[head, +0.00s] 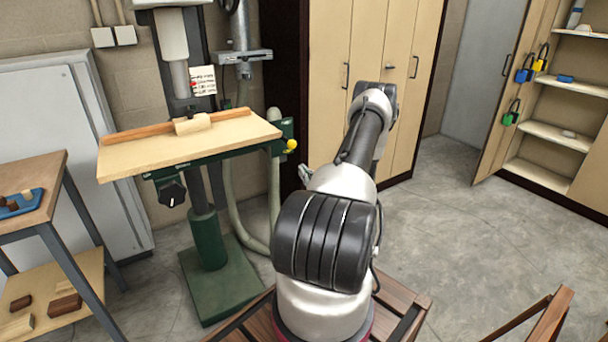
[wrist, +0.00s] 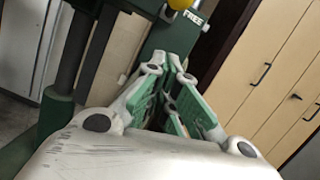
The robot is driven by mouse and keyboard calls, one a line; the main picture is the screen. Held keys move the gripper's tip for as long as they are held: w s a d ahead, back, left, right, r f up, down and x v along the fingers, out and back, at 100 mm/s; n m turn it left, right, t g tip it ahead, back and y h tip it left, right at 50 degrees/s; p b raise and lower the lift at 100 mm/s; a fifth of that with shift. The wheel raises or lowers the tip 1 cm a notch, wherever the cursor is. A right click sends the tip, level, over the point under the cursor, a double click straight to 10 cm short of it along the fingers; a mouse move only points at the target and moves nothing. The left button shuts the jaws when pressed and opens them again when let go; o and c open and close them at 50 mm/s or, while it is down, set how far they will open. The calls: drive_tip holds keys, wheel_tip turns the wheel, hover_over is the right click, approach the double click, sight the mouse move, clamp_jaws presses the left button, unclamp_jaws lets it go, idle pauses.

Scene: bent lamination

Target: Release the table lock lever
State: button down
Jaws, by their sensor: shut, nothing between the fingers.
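The table lock lever shows as a yellow ball knob (head: 291,145) at the right end of the green bracket under the drill press table (head: 125,165). In the wrist view the yellow knob (wrist: 180,4) is cut by the top edge, beside a plate marked FREE (wrist: 193,17). My gripper (wrist: 168,67) is shut and empty, its green and grey fingers pointing toward the green bracket below the knob. I see no contact with the knob. In the head view my arm hides most of the gripper.
A black knob (head: 172,193) sits under the table's front. A wooden fence (head: 140,132) and a block (head: 193,123) lie on top. A workbench (head: 30,178) stands at left, tall cabinets (head: 365,60) behind my arm.

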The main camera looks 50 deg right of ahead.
sight(285, 139)
drive_tip(key=w+r, duration=0.5)
drive_tip(key=w, duration=0.1)
drive_tip(key=shift+w+d+r, duration=0.15)
drive_tip(key=shift+d+r, duration=0.05)
drive_tip(key=shift+r, duration=0.05)
drive_tip(key=shift+s+r+g, duration=0.2)
drive_tip(key=shift+r+g, duration=0.15)
drive_tip(key=shift+r, duration=0.3)
drive_tip(key=shift+s+r+g, duration=0.15)
drive_tip(key=shift+r+g, duration=0.2)
drive_tip(key=shift+r, duration=0.3)
